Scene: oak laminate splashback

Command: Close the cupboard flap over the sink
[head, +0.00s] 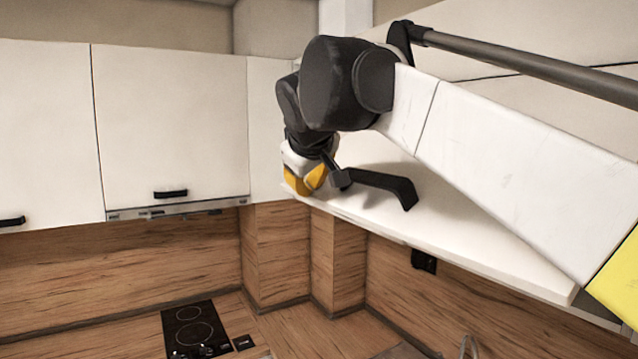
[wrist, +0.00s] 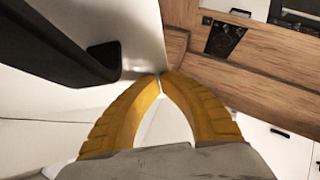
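The cupboard flap (head: 470,235) is a broad white panel on the right in the head view, above the wooden splashback. Its face looks tilted outward; how far it stands open I cannot tell. Its black bar handle (head: 385,184) shows near its left part, and the handle also fills the left of the wrist view (wrist: 50,45). My gripper (head: 304,188) is at the flap's left end, beside the handle and not around it. In the wrist view its yellow fingers (wrist: 161,75) meet at the tips, with nothing visible held. Whether the tips touch the flap is unclear.
White wall cupboards (head: 170,125) with black handles run along the left. A black hob (head: 194,328) is set in the counter below. A black socket (head: 424,260) is on the splashback under the flap. My arm hides part of the flap.

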